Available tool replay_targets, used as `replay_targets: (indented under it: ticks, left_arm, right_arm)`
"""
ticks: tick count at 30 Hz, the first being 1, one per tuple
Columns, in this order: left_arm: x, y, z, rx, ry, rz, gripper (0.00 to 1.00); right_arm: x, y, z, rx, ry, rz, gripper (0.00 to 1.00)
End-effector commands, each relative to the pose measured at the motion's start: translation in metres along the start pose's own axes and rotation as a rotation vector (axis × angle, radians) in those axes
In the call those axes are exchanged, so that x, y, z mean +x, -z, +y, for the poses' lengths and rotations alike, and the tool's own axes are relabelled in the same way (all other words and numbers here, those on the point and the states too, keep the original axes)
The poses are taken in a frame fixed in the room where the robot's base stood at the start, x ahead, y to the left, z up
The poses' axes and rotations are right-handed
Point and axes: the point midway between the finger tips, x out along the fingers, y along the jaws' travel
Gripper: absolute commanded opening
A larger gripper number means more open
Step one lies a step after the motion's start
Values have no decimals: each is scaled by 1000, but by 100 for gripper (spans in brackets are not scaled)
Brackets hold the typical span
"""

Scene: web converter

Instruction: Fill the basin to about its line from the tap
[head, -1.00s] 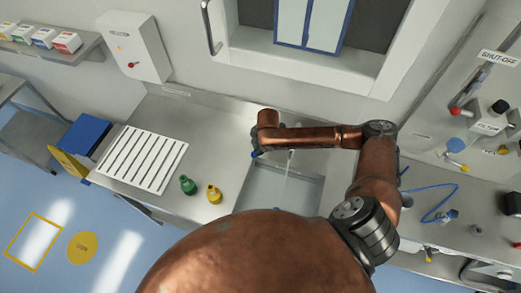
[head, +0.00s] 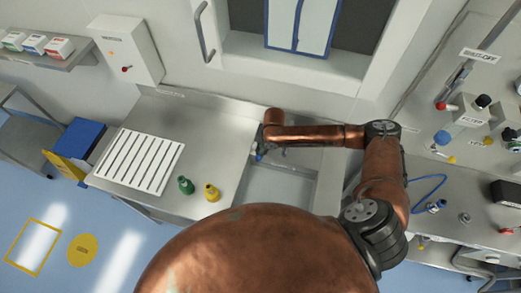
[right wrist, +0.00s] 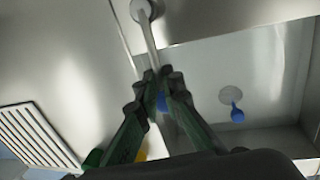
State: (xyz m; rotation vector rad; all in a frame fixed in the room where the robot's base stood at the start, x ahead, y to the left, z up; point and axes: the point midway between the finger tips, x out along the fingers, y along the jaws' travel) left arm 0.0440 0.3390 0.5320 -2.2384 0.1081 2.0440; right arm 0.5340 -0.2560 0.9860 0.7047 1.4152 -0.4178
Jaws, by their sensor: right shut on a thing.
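The steel basin (head: 268,193) is sunk in the counter under my right arm and also shows in the right wrist view (right wrist: 283,85). Its floor shows a round drain (right wrist: 231,96) and a blue plug-like piece (right wrist: 238,114). I cannot make out a fill line or water level. The tap (right wrist: 146,28) comes from a round wall mount towards my fingers. My right gripper (head: 259,156), with dark green fingers in the wrist view (right wrist: 160,84), is shut on a blue piece (right wrist: 162,101), apparently the tap's handle, mostly hidden. My left gripper is out of view.
A slatted white drainboard (head: 140,161) lies on the counter left of the basin. A green bottle (head: 186,185) and a yellow bottle (head: 211,192) stand between them. A side bench (head: 455,185) with valves and a blue hose (head: 432,181) is at the right.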

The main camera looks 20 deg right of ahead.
Motion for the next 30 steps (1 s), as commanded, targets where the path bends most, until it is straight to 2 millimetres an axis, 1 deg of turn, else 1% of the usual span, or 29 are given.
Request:
replay_targets:
  ticks: [1, 11, 12, 19, 30]
  left_arm:
    - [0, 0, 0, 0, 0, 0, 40]
    - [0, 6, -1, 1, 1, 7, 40]
    - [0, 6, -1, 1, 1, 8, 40]
    - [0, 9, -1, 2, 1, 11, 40]
    - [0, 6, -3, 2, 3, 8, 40]
  right_arm:
    - [3, 13, 1, -11, -1, 25, 0]
    - [4, 14, -1, -13, 3, 27, 0]
    - [5, 14, -1, -12, 3, 27, 10]
    - [5, 14, -2, -12, 3, 27, 25]
    - [3, 8, -1, -8, 3, 18, 25]
